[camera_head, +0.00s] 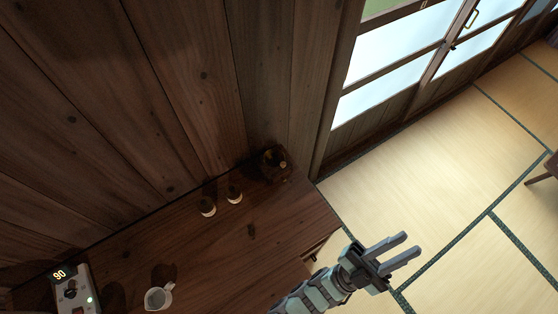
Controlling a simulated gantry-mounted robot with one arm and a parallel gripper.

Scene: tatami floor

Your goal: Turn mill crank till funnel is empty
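A small dark object with a brassy spot (273,163) stands at the far right corner of the wooden counter, against the wall. It may be the mill, but it is too dark and small to tell. No crank or funnel can be made out. My gripper (411,244) is at the lower right, past the counter's right end and over the tatami floor. Its two fingers are apart with nothing between them. It is well away from the dark object.
The wooden counter (215,245) also holds two small light-topped containers (208,208), a white pitcher (158,297) and a device with a lit display (72,291). Plank wall rises behind. The tatami floor (440,200) to the right is mostly clear, below sliding doors.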

